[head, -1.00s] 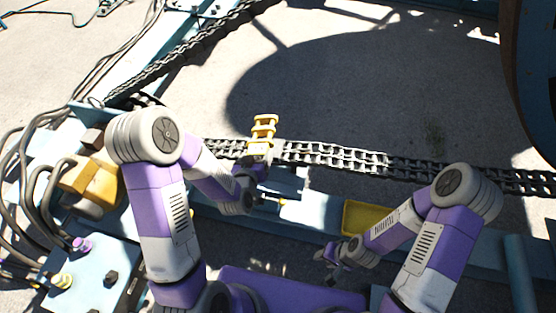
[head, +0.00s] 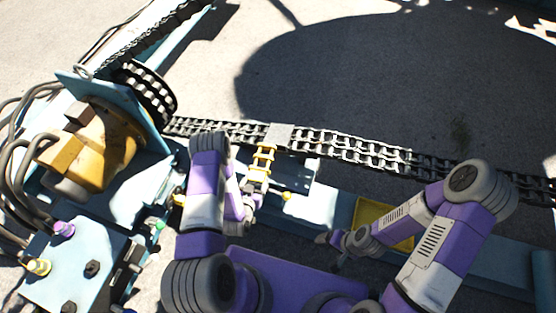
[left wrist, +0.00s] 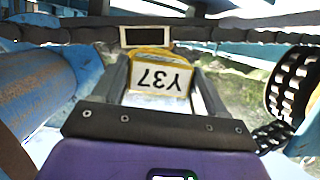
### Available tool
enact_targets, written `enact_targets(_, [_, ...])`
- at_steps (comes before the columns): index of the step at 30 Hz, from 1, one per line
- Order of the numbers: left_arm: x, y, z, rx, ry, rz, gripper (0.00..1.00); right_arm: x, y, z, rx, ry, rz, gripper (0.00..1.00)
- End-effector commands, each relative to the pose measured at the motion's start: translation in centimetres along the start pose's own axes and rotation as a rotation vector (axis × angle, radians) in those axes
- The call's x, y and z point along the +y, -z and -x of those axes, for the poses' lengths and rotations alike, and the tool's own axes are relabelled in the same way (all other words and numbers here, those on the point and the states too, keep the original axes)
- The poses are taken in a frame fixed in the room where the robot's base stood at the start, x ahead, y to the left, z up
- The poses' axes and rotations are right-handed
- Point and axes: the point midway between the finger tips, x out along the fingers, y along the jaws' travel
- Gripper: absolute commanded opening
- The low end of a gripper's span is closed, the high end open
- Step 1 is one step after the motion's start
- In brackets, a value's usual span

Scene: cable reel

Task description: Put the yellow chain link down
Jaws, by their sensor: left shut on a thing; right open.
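The yellow chain link (head: 263,159) stands out from the jaws of my left gripper (head: 256,184), which is shut on it. In the head view the link lies on the near side of the black chain (head: 340,147), its far end close to a grey plate (head: 281,135) on the chain. I cannot tell whether it touches anything below. My right gripper (head: 334,245) is open and empty beside a yellow tray (head: 371,213).
A sprocket wheel (head: 150,93) and a yellow motor housing (head: 92,148) stand at the left. A light blue control box (head: 70,250) with cables is at the lower left. A light blue beam (head: 325,205) runs below the chain. The concrete beyond the chain is clear.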

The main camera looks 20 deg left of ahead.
Motion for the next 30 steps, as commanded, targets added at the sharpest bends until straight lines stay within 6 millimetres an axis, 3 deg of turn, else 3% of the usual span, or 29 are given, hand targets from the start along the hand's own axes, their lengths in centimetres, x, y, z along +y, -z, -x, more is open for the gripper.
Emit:
enact_targets(1, [-0.1,-3.5,0.2,-0.001,-0.010,-0.014,0.24,0.6,0.1,-1.5,0.000,0.000,0.000,0.83])
enact_targets(3, [0.0,-6.5,0.7,0.004,-0.022,-0.034,0.24,0.9,0.1,-2.3,0.000,0.000,0.000,0.83])
enact_targets(6, [0.1,-9.7,1.6,0.010,-0.037,-0.059,0.24,1.2,0.2,-3.2,0.000,0.000,0.000,0.83])
enact_targets(10, [0.3,-11.9,2.4,0.018,-0.050,-0.079,0.24,1.4,0.2,-3.9,0.000,0.000,0.000,0.83])
enact_targets(14, [0.4,-12.3,1.9,0.024,-0.055,-0.088,0.24,1.6,0.2,-4.2,0.000,0.000,0.000,0.83])
enact_targets(24, [1.1,-9.6,-5.9,0.029,-0.055,-0.088,0.24,2.3,0.3,-6.2,0.001,0.000,0.000,0.83])
enact_targets(30, [1.4,-8.4,-9.3,0.024,-0.055,-0.088,0.24,2.6,0.3,-6.9,0.000,0.000,0.000,0.83])
